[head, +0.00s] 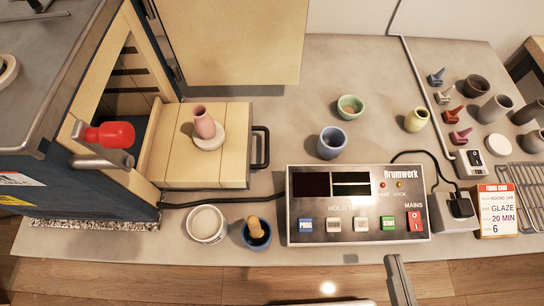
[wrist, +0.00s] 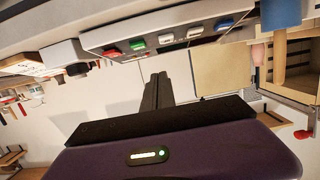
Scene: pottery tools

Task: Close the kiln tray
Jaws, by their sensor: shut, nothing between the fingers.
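The kiln tray (head: 182,165) is a tan slab of brick, pulled out to the right of the kiln (head: 45,90) in the head view. A black handle (head: 262,147) is on its right end. A pink vase (head: 203,122) stands upright on a white disc (head: 205,138) on the tray. My gripper (wrist: 158,80) is shut and empty in the wrist view, its dark fingers pressed together. It is apart from the tray, and the kiln shows only at the right side there.
The kiln door (head: 238,40) stands open behind the tray. A control box (head: 355,172) is right of the tray. A white jar (head: 206,224) and a blue mortar with pestle (head: 257,238) stand in front. A red-knobbed lever (head: 110,135) juts out at the kiln opening.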

